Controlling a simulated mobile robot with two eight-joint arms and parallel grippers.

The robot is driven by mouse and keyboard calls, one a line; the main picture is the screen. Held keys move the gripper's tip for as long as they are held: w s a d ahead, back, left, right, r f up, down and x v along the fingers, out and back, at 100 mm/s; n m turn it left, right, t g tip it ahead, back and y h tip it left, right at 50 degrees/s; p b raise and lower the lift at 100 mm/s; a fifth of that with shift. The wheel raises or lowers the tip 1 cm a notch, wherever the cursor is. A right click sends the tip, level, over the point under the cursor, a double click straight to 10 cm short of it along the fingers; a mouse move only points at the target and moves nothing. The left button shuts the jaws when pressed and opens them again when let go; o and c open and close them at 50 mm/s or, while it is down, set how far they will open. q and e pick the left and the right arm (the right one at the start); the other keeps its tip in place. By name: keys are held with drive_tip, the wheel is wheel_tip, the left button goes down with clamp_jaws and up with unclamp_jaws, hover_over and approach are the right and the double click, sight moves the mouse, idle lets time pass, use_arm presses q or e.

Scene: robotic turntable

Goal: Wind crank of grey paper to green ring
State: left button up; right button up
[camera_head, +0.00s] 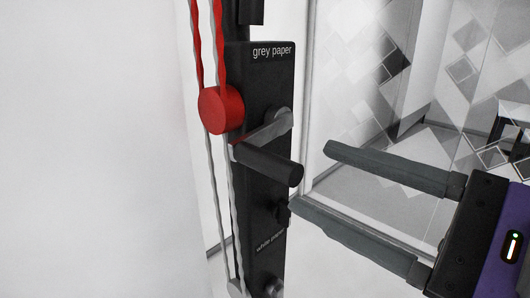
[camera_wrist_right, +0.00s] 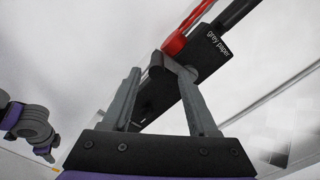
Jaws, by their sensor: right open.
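The crank of grey paper shows in the head view as a metal arm (camera_head: 265,130) with a black cylindrical handle (camera_head: 268,164). It is on the upper part of a black panel labelled "grey paper" (camera_head: 272,51). My right gripper (camera_head: 310,178) is open and empty. Its fingertips are just right of the handle's end, one above and one below its level. In the right wrist view the handle end (camera_wrist_right: 157,64) shows near the gap between the fingertips (camera_wrist_right: 156,72); contact cannot be told. I see no green ring.
A red pulley (camera_head: 221,110) with red and grey cords sits left of the crank. Lower on the panel are a small black knob (camera_head: 283,213) and a "white paper" label (camera_head: 270,242). A glass pane with a frame stands behind on the right. A pale wall is on the left.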

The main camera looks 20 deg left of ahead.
sight(239, 144)
drive_tip(key=shift+x, duration=4.1)
drive_tip(key=shift+s, duration=0.15)
clamp_jaws()
drive_tip(key=shift+r, duration=0.1)
